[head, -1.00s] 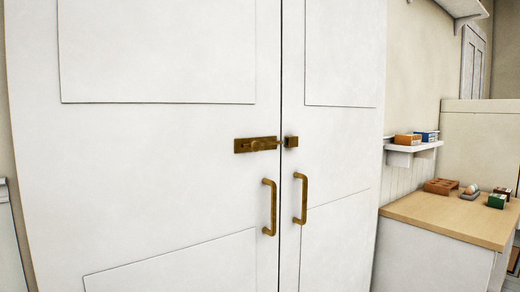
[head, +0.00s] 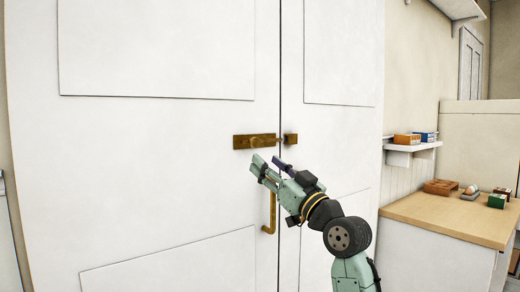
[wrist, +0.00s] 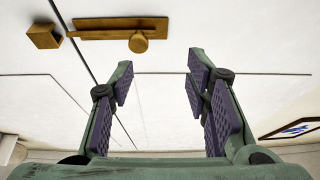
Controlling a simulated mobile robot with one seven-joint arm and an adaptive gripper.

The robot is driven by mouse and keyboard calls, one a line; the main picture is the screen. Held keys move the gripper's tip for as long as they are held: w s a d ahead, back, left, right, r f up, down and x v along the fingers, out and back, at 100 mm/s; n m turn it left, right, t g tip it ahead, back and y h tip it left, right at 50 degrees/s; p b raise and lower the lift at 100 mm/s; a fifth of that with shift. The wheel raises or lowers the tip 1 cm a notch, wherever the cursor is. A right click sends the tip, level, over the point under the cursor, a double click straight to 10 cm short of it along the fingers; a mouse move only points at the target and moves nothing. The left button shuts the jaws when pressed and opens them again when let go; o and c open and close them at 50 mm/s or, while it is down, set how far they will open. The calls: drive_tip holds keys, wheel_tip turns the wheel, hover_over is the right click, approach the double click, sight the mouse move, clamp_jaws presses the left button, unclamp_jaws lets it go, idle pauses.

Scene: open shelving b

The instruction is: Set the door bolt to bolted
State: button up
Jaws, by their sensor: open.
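My gripper (head: 266,162) is open and empty, just below the bolt in the head view. In the wrist view its fingers (wrist: 160,72) are spread, apart from the knob.
A brass door handle (head: 270,212) on the left door is just below my gripper; the right handle is hidden by my arm. At right, a wooden counter (head: 440,218) holds small objects, and a wall shelf (head: 412,147) holds small boxes. The door face left of the bolt is clear.

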sight(257, 143)
drive_tip(key=shift+m+h, duration=0.3)
drive_tip(key=shift+h, duration=0.1)
drive_tip(key=w+r+p, duration=0.1)
drive_tip(key=w, duration=0.1)
drive_tip(key=w+a+r+p, duration=0.1)
drive_tip(key=w, duration=0.1)
drive_tip(key=w+r+p, duration=0.1)
drive_tip(key=w, duration=0.2)
drive_tip(key=shift+w+a+r, duration=0.1)
drive_tip(key=shift+a+r, duration=0.25)
drive_tip(key=shift+w+a+r, duration=0.1)
drive_tip(key=shift+w+a, duration=0.2)
drive_tip(key=shift+w, duration=0.2)
drive_tip(key=shift+c, duration=0.4)
clamp_jaws()
